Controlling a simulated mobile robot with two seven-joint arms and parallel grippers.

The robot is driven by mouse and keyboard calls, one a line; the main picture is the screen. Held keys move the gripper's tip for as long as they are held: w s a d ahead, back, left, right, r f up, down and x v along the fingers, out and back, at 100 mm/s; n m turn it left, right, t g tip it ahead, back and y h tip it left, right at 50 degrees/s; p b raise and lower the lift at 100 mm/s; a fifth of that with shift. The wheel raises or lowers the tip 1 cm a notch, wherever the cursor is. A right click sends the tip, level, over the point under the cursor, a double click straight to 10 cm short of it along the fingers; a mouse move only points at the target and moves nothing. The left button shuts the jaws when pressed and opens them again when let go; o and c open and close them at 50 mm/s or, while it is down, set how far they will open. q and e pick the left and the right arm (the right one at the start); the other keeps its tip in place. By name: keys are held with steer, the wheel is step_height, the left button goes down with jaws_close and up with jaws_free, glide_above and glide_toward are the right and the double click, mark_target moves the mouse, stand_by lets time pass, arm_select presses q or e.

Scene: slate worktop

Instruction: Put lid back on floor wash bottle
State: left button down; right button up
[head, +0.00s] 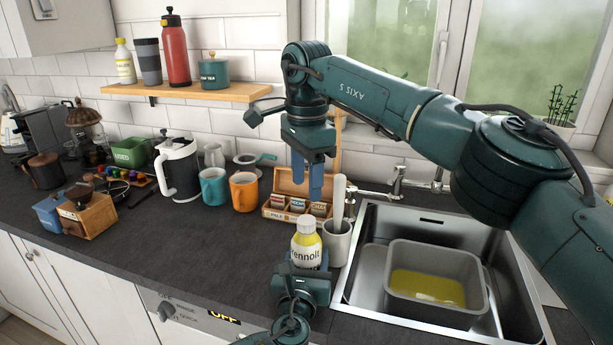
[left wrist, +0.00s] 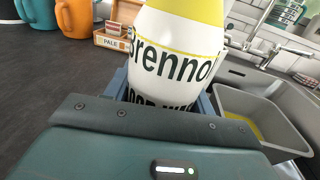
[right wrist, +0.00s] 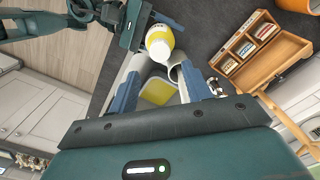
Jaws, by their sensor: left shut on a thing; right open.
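The floor wash bottle (head: 306,250) is white with a yellow shoulder and black lettering, and stands upright at the worktop's front, left of the sink. A white lid (head: 306,226) shows on its top; I cannot tell how firmly it sits. My left gripper (head: 302,272) is shut around the bottle's lower body; the bottle fills the left wrist view (left wrist: 180,60), its top cut off. My right gripper (head: 307,178) is open and empty, pointing down above and behind the bottle. The bottle (right wrist: 160,42) and lid also show beyond its fingers in the right wrist view.
A white cup with a tall white handle (head: 337,243) stands close right of the bottle. The sink (head: 365,225) holds a grey tub (head: 400,300) with yellow liquid. An open wooden tea box (head: 286,182) and an orange mug (head: 243,192) stand behind.

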mark_target(306, 219)
steer(key=shift+f, duration=4)
steer(key=shift+c, duration=0.3)
steer(key=c, duration=1)
steer(key=shift+o, duration=0.2)
steer(key=m, duration=0.5)
steer(key=shift+m, duration=0.3)
steer(key=m, duration=1.5)
steer(key=shift+m, duration=0.3)
steer(key=o, duration=1.2)
